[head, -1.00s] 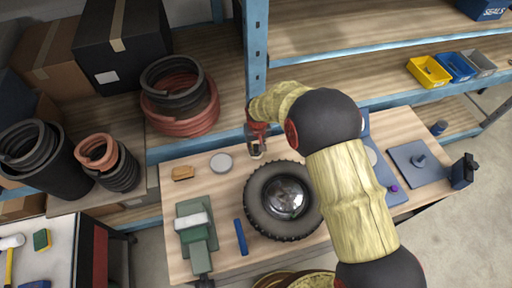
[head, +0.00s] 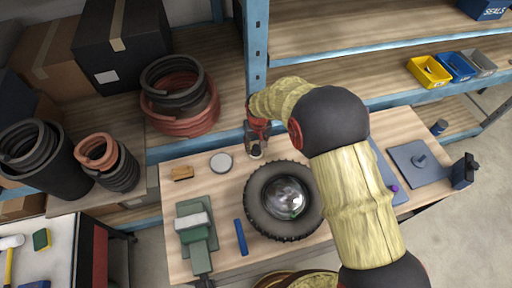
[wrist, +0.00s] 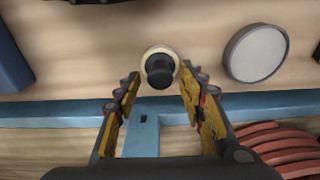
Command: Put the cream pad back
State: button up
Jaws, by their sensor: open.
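The cream pad (wrist: 149,53) is a small round cream disc with a black knob (wrist: 160,70) on it, in the upper middle of the wrist view. It stands on the wooden workbench (head: 330,250) near the shelf-side edge. My gripper (wrist: 160,88) is open, with one finger to either side of the knob's near side. The fingertips do not visibly touch the pad. In the head view my gripper (head: 257,145) is over the pad, which it largely hides, just beyond the tyre (head: 256,218).
A pale grey-rimmed disc (head: 221,163) and a tan block (head: 182,173) lie left of my gripper. The tyre surrounds a shiny dome (head: 284,198). A blue bar (head: 240,237) and a green device (head: 197,235) are nearer. A blue shelf post (head: 256,50) stands close behind.

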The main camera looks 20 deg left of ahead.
aim_at(257, 150)
notch_tip(257, 150, up, 10)
jog(key=s, duration=0.1)
jog(key=shift+d, duration=0.4)
jog(key=s+d+r+m+t, duration=0.2)
jog(key=d+r+m, duration=0.2)
jog(key=d+r, duration=1.8)
jog(key=s+d+r+m+t, duration=0.2)
jog(key=s+d+r+m, duration=0.1)
jog(key=s+d, duration=1.6)
jog(key=shift+s+d+m+t+h, duration=0.25)
jog(key=shift+d+m+h, duration=0.2)
jog(key=shift+d, duration=0.5)
